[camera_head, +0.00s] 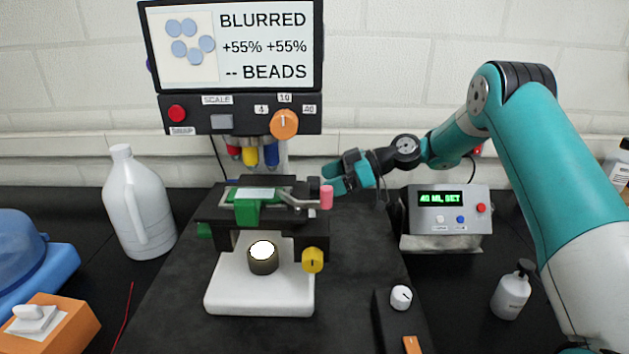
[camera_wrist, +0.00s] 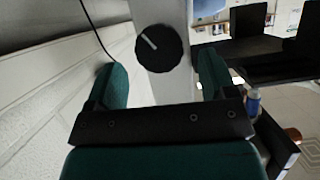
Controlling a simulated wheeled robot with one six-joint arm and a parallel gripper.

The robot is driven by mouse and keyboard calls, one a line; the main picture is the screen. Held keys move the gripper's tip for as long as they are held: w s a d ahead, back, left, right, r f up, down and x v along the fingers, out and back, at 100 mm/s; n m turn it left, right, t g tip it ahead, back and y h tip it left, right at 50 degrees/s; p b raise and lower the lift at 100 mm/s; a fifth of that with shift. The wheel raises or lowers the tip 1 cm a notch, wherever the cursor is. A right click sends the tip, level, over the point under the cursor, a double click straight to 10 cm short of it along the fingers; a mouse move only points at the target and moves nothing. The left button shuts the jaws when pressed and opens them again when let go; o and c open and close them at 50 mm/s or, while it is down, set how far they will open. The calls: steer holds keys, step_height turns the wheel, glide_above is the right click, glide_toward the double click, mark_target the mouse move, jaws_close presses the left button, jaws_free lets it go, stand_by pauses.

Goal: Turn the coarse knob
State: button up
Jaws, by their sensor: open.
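A round black knob (camera_wrist: 159,47) with a pale pointer line is on the side of the grey microscope column in the wrist view. I see no label on it, so I cannot tell for sure that it is the coarse knob. In the head view a small dark knob (camera_head: 314,187) shows at the microscope's right side. My gripper (camera_head: 332,177) is open and empty just right of it. In the wrist view my gripper (camera_wrist: 161,64) has one teal finger on each side of the black knob, apart from it. The depth of the gap is unclear.
The microscope also carries a pink knob (camera_head: 326,197), a yellow knob (camera_head: 312,260) and an orange knob (camera_head: 284,124). A screen (camera_head: 235,45) reads "BLURRED". A grey box (camera_head: 447,208) stands right of the gripper. A white jug (camera_head: 138,205) stands at left.

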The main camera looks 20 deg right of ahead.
mark_target(315, 185)
steer(key=shift+p+x, duration=0.5)
steer(key=shift+x, duration=1.55)
steer(key=c, duration=0.9)
steer(key=shift+f+m+b, duration=0.15)
steer(key=shift+m+b, duration=0.15)
steer(key=shift+b, duration=0.25)
steer(key=shift+m+g+b, duration=0.3)
steer(key=shift+m+g, duration=0.2)
steer(key=shift+y, duration=0.3)
steer(key=o, duration=0.9)
